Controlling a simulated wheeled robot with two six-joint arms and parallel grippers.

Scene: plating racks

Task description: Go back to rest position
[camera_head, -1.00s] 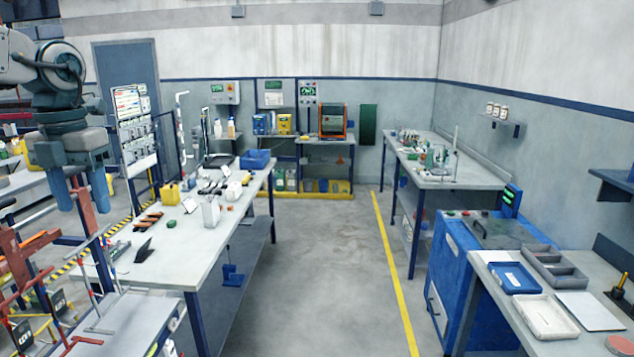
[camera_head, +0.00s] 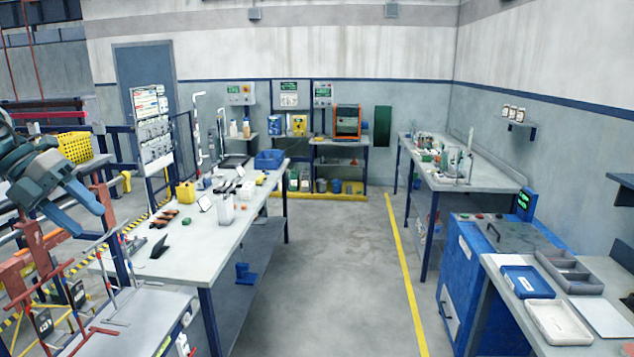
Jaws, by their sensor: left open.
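My left gripper (camera_head: 84,212) is at the left edge of the head view, tilted with its two blue fingers pointing down to the right. Its fingers are apart and nothing shows between them. It hangs in the air above the red and white racks (camera_head: 68,290) at the lower left. My right gripper is outside the view.
A long white workbench (camera_head: 185,262) with bottles, tools and a blue bin (camera_head: 270,159) stands right of the gripper. A yellow basket (camera_head: 75,147) is behind it. A blue cabinet (camera_head: 470,280) and a bench with trays (camera_head: 555,325) stand at right. The middle floor is clear.

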